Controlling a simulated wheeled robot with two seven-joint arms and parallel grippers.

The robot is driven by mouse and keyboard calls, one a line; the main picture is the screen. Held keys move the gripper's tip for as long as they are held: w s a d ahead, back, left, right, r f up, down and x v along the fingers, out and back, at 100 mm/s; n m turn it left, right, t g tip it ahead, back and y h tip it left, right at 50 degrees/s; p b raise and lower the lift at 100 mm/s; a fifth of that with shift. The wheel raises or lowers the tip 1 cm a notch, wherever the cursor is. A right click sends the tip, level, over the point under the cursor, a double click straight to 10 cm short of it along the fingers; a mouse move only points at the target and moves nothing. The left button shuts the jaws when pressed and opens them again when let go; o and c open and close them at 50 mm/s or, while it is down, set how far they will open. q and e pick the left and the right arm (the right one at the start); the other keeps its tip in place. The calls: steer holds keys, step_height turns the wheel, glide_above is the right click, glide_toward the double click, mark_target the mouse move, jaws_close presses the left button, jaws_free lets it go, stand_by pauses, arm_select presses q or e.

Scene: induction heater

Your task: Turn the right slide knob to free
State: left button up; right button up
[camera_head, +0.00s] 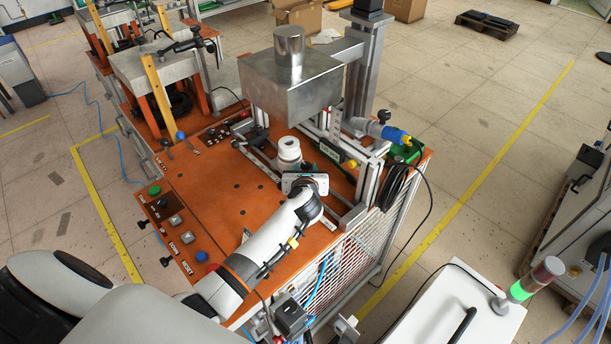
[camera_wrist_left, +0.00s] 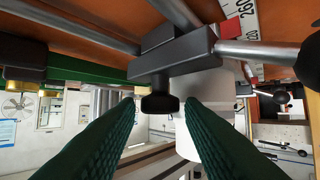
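In the left wrist view, a short black knob (camera_wrist_left: 160,103) sticks out of a dark slide block (camera_wrist_left: 172,58) on metal rods. I take it to be the right slide knob, though I cannot confirm which side it belongs to. My left gripper (camera_wrist_left: 160,106) has its two green fingers spread, one on each side of the knob, with visible gaps. In the head view, my left gripper (camera_head: 306,184) is at the front of the machine's slide rails, and it hides the knob there. My right gripper is in neither view.
A white cylindrical part (camera_head: 288,150) stands just behind the gripper, under a large metal block (camera_head: 290,84). Metal posts and a blue-and-yellow connector (camera_head: 392,134) are to the right.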

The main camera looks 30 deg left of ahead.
arm_select(q)
steer(key=b+v, duration=0.2)
steer(key=v, duration=0.9)
steer(key=shift+s+d, duration=0.2)
steer(key=shift+s, duration=0.05)
steer(key=shift+s, duration=0.1)
